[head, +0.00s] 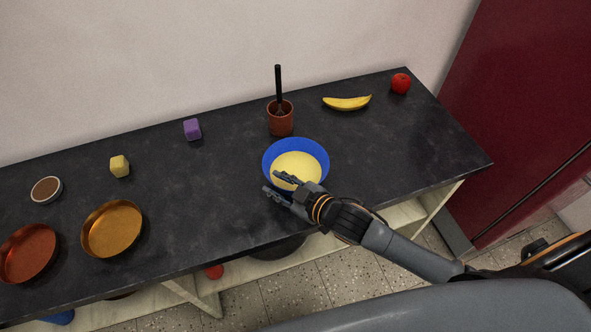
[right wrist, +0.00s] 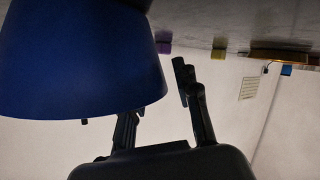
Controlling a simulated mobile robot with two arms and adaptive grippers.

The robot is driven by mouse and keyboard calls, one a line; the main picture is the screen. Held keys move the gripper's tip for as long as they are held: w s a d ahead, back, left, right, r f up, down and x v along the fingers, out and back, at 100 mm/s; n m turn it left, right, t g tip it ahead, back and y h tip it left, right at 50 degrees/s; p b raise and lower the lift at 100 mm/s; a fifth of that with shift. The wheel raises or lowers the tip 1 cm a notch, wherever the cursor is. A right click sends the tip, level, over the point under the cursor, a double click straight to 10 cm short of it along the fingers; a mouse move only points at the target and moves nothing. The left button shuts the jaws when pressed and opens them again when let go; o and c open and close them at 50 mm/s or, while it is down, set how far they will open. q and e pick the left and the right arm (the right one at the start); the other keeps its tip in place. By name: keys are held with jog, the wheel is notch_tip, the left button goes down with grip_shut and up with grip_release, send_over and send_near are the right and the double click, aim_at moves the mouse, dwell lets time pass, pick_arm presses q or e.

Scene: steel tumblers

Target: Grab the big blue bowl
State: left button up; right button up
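The big blue bowl (head: 318,150), pale yellow inside, stands upright near the counter's front edge. My right gripper (head: 271,184) is at its near left rim in the head view, one finger over the bowl and the other outside. In the right wrist view, which is upside down, the bowl's blue wall (right wrist: 75,65) fills the upper left. It hides the tip of one finger of my right gripper (right wrist: 158,92); the other finger is outside the wall. The fingers are apart, with a visible gap. My left gripper is not in view.
On the dark counter (head: 215,195), a brown cup (head: 281,124) with a black-handled utensil stands behind the bowl. A banana (head: 347,103) and red apple (head: 401,83) lie back right. An orange pan (head: 112,229) and red pan (head: 28,253) are left.

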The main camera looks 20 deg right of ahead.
grip_shut()
jog(key=shift+r, duration=0.15)
